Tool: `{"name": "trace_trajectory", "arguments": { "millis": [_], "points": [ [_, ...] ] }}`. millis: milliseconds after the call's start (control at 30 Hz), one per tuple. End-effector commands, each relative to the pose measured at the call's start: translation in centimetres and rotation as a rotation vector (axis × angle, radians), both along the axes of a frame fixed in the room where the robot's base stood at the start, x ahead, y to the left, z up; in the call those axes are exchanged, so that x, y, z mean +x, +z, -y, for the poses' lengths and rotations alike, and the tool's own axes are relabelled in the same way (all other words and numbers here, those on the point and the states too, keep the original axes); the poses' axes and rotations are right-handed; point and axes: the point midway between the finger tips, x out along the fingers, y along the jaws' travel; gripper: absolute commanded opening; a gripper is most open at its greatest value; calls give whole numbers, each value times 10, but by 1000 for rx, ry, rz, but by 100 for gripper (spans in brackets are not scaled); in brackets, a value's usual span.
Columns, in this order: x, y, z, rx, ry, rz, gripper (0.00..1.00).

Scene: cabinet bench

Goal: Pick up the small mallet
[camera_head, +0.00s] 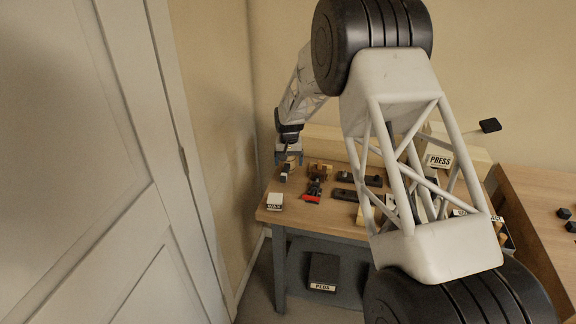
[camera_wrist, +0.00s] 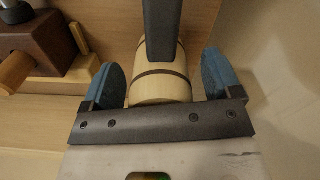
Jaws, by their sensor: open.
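The small mallet (camera_wrist: 158,90) shows in the wrist view as a pale, barrel-shaped wooden head with dark bands. A dark bar, seemingly its handle, runs over it to the top edge. My gripper (camera_wrist: 166,80) is open, with one blue finger pad on either side of the head. A narrow gap shows on each side; I cannot tell whether either pad touches. In the head view my gripper (camera_head: 289,158) is low over the bench's far left corner. The mallet is small and partly hidden there.
The wooden bench (camera_head: 262,213) holds a red-and-black tool (camera_head: 313,191), a WAX block (camera_head: 274,202) and dark blocks nearby. A brown block with pegs (camera_wrist: 45,40) stands left of the mallet in the wrist view. A wall is close on the left. My arm hides the bench's right part.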

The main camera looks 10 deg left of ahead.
Motion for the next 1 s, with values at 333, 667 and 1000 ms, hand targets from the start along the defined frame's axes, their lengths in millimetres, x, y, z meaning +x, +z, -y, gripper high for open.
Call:
{"name": "trace_trajectory", "arguments": {
  "millis": [333,667,1000],
  "points": [
    [0,-4,0,0,0,0,84],
    [0,-4,0,0,0,0,78],
    [0,-4,0,0,0,0,26]
  ]
}}
